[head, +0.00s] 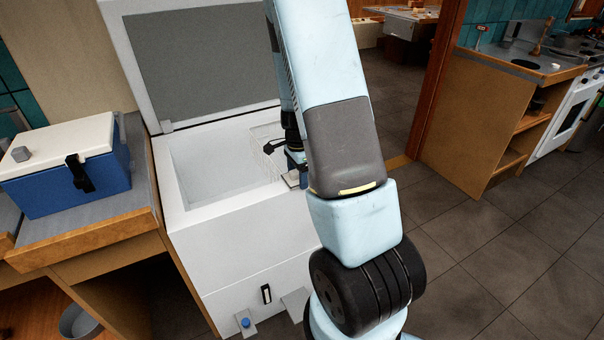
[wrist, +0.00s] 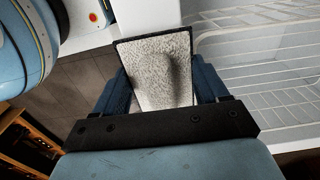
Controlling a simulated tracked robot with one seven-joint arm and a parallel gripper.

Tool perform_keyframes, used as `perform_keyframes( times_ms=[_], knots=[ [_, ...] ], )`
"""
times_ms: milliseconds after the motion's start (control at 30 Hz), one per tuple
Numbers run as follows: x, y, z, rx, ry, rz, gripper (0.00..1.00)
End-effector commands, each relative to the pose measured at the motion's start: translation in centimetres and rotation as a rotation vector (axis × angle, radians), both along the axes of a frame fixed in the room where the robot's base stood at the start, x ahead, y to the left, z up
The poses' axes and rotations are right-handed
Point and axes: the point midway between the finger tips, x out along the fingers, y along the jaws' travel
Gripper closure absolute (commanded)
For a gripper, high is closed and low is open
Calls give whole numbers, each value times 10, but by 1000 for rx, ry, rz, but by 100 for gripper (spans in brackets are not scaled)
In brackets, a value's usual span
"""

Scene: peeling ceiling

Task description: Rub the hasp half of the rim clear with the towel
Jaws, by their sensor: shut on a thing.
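A white chest freezer (head: 245,240) stands open in the head view, its lid raised at the back. Its pale rim (head: 235,202) runs around the opening; part of the right side is hidden behind my arm. My gripper (head: 294,166) is over the right part of the rim. In the wrist view my gripper (wrist: 158,88) is shut on the towel (wrist: 150,85), a speckled grey-white pad with a dark border, between its blue fingers. The towel lies over or just above a white rim stretch (wrist: 146,16); contact cannot be told. I cannot clearly make out a hasp or any frost on the rim.
A wire basket (wrist: 255,60) hangs inside the freezer beside my gripper. A blue cooler (head: 80,188) with a white lid stands on the counter at left. A small black fitting (head: 266,294) is on the freezer front. Tiled floor (head: 490,250) is clear at right.

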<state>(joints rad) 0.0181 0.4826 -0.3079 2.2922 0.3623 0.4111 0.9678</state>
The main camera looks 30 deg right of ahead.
Motion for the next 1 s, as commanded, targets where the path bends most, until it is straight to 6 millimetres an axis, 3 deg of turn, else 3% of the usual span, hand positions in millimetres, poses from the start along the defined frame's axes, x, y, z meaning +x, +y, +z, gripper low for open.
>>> perform_keyframes(
  times_ms=[500, 1000],
  knots=[
    [0, 1, 0, 0, 1, 0, 94],
    [0, 37, -1, 0, 2, 1, 94]
  ],
)
